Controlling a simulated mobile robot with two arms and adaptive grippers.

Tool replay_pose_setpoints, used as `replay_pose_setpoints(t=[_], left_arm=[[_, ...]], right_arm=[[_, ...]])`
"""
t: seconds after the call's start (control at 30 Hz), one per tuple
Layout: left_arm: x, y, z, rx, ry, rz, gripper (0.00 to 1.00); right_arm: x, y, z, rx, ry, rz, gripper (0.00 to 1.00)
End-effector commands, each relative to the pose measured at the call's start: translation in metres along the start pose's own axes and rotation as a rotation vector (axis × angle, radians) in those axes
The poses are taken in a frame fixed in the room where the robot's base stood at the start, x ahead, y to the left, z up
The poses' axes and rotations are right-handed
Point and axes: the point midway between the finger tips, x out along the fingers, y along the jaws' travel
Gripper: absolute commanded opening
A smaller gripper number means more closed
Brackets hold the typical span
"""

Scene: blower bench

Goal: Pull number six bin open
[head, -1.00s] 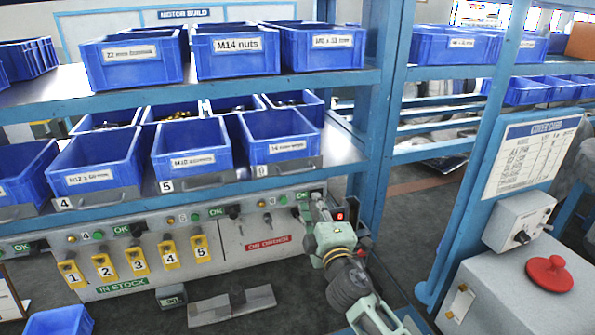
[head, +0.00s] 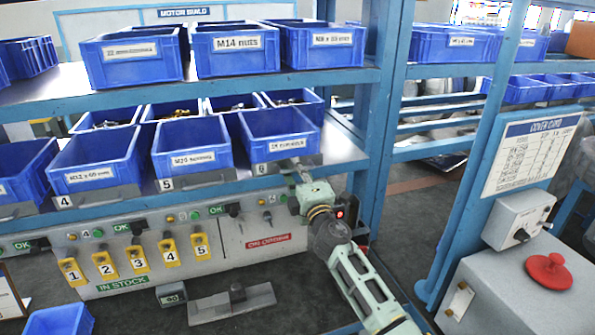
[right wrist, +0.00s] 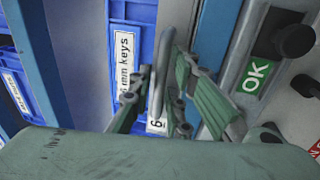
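The number six bin (head: 279,135) is a blue bin at the right end of the lower shelf, its "6" tag on a grey tray front below it. Its label, ending in "mm keys", shows turned in the right wrist view (right wrist: 124,60). My right gripper (head: 297,168) is at this tray front, small and blurred in the head view. In the right wrist view its two green fingers (right wrist: 160,75) stand apart, one on each side of the grey handle (right wrist: 158,90). I see no clear grip on the handle. The bin sits in line with its neighbours. My left gripper is not in view.
Bin five (head: 192,146) stands just left of bin six. The upper shelf (head: 190,94) with more bins hangs above. A control panel with OK signs and yellow numbered tags (head: 106,264) runs below. A blue post (head: 386,130) stands to the right.

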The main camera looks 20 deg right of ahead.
Motion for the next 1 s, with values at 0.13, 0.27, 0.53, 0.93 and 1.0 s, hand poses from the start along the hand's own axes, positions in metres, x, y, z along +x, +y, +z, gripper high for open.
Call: replay_pose_setpoints(t=[0.13, 0.27, 0.53, 0.93, 1.0], left_arm=[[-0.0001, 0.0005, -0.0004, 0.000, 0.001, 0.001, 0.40], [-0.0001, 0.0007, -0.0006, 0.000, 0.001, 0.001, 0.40], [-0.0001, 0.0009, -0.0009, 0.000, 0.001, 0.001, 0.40], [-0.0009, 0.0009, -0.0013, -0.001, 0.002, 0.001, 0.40], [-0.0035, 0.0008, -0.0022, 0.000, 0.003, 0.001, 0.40]], right_arm=[[0.0003, 0.0001, 0.0000, 0.000, 0.000, 0.000, 0.17], [0.0001, 0.0000, 0.0000, 0.000, 0.000, 0.000, 0.12], [-0.0001, -0.0002, 0.0001, 0.000, 0.000, 0.000, 0.00], [-0.0013, -0.0003, 0.0002, 0.000, 0.000, -0.001, 0.00], [-0.0051, 0.0001, 0.0004, 0.000, 0.000, -0.003, 0.00]])
